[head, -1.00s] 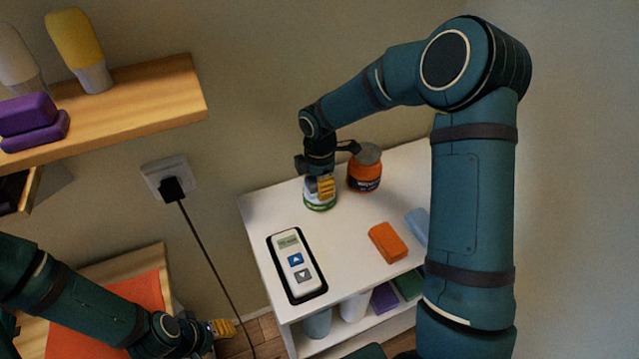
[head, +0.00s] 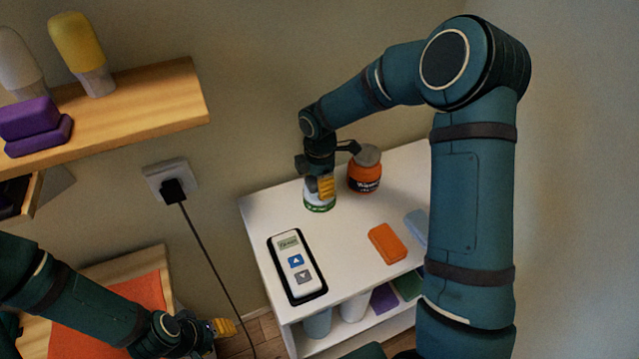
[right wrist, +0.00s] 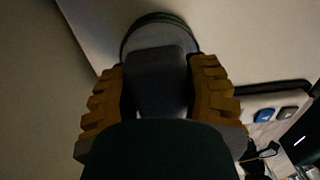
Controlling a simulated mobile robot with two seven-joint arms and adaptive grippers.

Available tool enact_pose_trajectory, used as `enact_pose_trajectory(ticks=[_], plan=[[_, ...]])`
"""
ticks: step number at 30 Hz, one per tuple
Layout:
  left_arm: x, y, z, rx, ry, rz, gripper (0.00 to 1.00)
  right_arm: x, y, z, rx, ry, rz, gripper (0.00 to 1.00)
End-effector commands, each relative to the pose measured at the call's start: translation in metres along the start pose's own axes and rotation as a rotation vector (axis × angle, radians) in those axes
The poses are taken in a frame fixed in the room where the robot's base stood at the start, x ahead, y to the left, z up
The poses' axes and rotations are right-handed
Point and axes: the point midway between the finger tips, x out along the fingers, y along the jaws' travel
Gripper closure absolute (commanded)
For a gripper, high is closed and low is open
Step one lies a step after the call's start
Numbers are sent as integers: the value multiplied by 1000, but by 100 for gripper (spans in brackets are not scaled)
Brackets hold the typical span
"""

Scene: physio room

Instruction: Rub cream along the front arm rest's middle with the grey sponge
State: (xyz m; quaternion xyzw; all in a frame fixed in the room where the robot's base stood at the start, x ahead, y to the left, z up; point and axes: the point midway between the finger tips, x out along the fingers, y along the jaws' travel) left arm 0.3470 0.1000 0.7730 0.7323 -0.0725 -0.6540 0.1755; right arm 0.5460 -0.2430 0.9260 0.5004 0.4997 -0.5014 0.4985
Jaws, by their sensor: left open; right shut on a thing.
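My right gripper (head: 325,188) is over a white and green tub (head: 319,207) on the white cabinet top. In the right wrist view its yellow fingers are shut on the grey sponge (right wrist: 158,80). The sponge points down at the round tub (right wrist: 158,20); whether it touches what is inside is hidden. My left gripper (head: 222,328) is open and empty at the lower left, beside an orange padded surface (head: 105,322) with a wooden edge. I cannot tell whether this is the front arm rest; my left arm covers part of it.
On the white cabinet (head: 345,232) are an orange jar (head: 364,170), a white remote-like device (head: 296,265), an orange block (head: 387,243) and a light blue item (head: 417,225). A wooden shelf (head: 150,105) holds bottles and purple blocks. A cable hangs from a wall socket (head: 170,178).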

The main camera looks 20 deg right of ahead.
Motion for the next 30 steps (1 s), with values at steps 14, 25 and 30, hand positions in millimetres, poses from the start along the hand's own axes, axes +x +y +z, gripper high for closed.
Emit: enact_pose_trajectory(ticks=[14, 25, 30], plan=[[-29, 11, -3, 0, 0, 0, 53, -39, 1, 0, 0, 0, 3, 79], [-46, 18, -4, 0, 0, 0, 53, -63, 0, 0, 0, 0, 2, 79], [-46, 17, -4, 0, 0, 0, 53, -63, 0, 0, 0, 0, 2, 79]])
